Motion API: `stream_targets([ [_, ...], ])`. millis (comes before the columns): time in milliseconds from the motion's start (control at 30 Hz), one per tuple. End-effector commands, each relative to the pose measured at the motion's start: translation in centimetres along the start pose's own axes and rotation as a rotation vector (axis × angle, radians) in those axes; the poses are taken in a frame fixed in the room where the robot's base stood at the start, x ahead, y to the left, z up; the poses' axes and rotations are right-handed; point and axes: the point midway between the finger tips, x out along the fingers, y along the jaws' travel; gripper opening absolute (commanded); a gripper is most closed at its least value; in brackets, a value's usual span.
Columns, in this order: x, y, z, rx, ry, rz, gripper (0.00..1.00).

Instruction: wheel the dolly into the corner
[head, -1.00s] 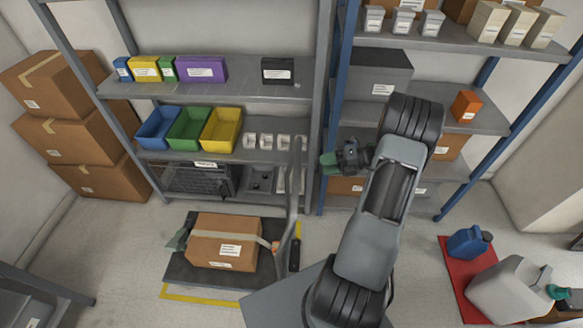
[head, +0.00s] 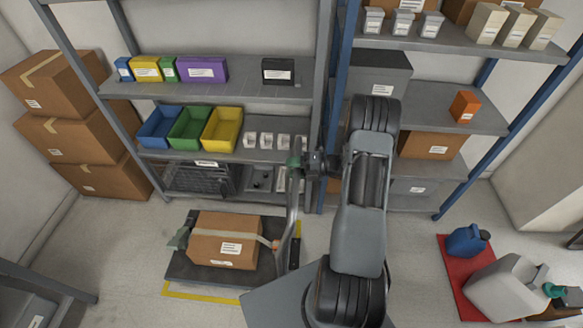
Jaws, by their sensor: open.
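The dolly (head: 200,276) is a low dark platform on the floor at lower left, with a grey upright handle (head: 292,212) at its right end. A taped cardboard box (head: 222,241) lies on it with a strap across. Yellow floor tape (head: 205,294) shows along the dolly's front and right edges. My gripper (head: 296,160) is at the top of the handle, its green-tipped fingers overlapping the handle's top bar in the picture. It is open; whether the bar lies between the fingers I cannot tell.
Stacked cardboard boxes (head: 85,140) stand against the left wall. Shelves with bins line the back. A red mat (head: 458,285) with a blue jug (head: 468,241) and a pale canister (head: 507,290) lies at right. The floor left of the dolly is clear.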

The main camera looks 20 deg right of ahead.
Motion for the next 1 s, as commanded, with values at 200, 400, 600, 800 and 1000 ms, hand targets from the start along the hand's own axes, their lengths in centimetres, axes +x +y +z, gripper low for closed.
stream_targets([
  [200, 0.91, 0.01, -0.03, 0.0, 0.001, 0.0, 0.52],
  [400, 0.94, -0.01, -0.02, 0.0, 0.0, -0.001, 0.52],
  [600, 0.93, 0.0, -0.02, 0.0, 0.0, -0.001, 0.38],
  [800, 0.92, 0.01, -0.01, 0.0, 0.0, -0.001, 0.19],
  [1000, 0.91, 0.0, -0.01, -0.001, 0.0, -0.001, 0.0],
])
